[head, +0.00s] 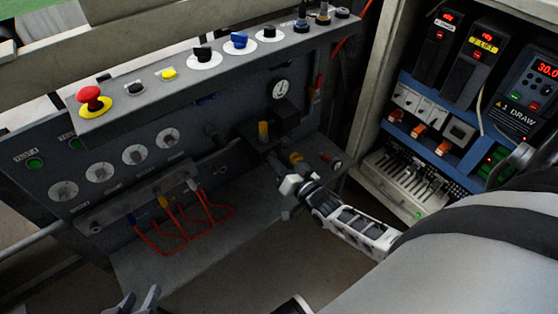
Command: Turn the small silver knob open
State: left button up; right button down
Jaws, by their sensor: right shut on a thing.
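My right gripper (277,165) reaches in from the right to the dark valve block (284,122) on the front of the grey control panel. Its fingers are shut on a small part low on the block, which fits the small silver knob. The fingers mostly cover that knob, so its turn angle cannot be read. A yellow-brass knob (263,131) stands just above the fingertips and another brass fitting (296,158) is just right of them. My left gripper (138,303) is at the bottom left edge, its fingers apart and empty, away from the panel.
A round gauge (281,88) sits above the block. A red mushroom button (91,97) and several coloured knobs line the upper ledge. Red hoses (178,232) loop below the panel, left of my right gripper. An open electrical cabinet (440,130) stands at the right.

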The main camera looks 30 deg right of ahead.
pick_arm(q)
jog(key=shift+d+f+b, duration=0.1)
jog(key=shift+f+b, duration=0.2)
jog(key=shift+f, duration=0.35)
pick_arm(e)
jog(key=m, duration=0.5)
jog(key=shift+m, duration=0.3)
pick_arm(q)
jog(key=shift+w, duration=0.1)
jog(key=shift+r, duration=0.1)
pick_arm(e)
jog(key=c, duration=1.3)
grip_release()
jog(key=shift+c, duration=0.2)
